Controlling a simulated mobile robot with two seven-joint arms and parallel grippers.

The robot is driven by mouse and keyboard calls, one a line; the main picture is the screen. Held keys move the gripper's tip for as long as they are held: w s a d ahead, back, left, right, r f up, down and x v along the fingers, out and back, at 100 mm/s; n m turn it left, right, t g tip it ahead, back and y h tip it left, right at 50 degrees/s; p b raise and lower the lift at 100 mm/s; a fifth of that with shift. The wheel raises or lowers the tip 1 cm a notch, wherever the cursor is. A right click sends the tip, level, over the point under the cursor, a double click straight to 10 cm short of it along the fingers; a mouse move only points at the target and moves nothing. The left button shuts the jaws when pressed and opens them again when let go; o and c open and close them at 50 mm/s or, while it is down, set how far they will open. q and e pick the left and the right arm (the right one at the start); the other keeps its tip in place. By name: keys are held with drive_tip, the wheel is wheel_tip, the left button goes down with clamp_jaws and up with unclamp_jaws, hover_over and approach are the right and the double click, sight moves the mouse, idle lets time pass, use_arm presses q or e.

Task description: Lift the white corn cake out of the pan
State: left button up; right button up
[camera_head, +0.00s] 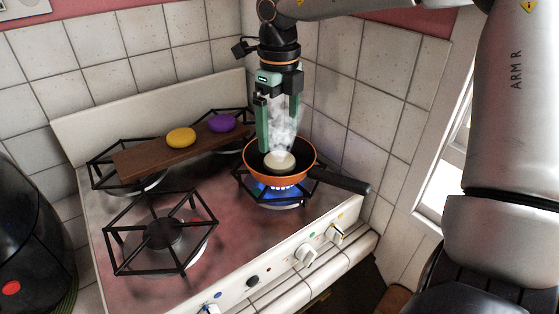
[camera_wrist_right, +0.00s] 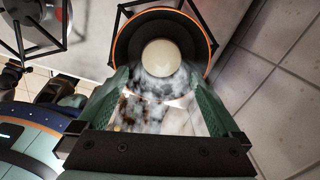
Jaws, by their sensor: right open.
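In the right wrist view the cake (camera_wrist_right: 161,57) is a pale round disc inside the dark pan (camera_wrist_right: 127,47). My right gripper (camera_head: 277,148) points down over the pan, its green fingers apart on either side of the smoke. In the right wrist view the open fingers (camera_wrist_right: 158,85) reach toward the pan's near rim, with nothing between them but smoke. Whether they touch the pan is unclear. My left gripper is not in view.
A blue flame (camera_head: 276,190) burns under the pan, whose black handle (camera_head: 340,180) points right. A wooden board (camera_head: 145,160) holds a yellow cake (camera_head: 181,138) and a purple cake (camera_head: 222,123) on the left. The front burner (camera_head: 160,235) is empty. Tiled walls stand close behind.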

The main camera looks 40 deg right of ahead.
sight(279, 159)
wheel_tip(279, 159, down, 7)
drive_tip(key=shift+d+r+p, duration=0.15)
drive_tip(key=shift+r+p, duration=0.05)
drive_tip(key=shift+p, duration=0.35)
drive_tip(key=shift+c, duration=0.2)
drive_tip(key=c, duration=1.1)
drive_tip(key=shift+w+r, duration=0.1)
drive_tip(key=shift+r, duration=0.05)
drive_tip(key=shift+c, duration=0.2)
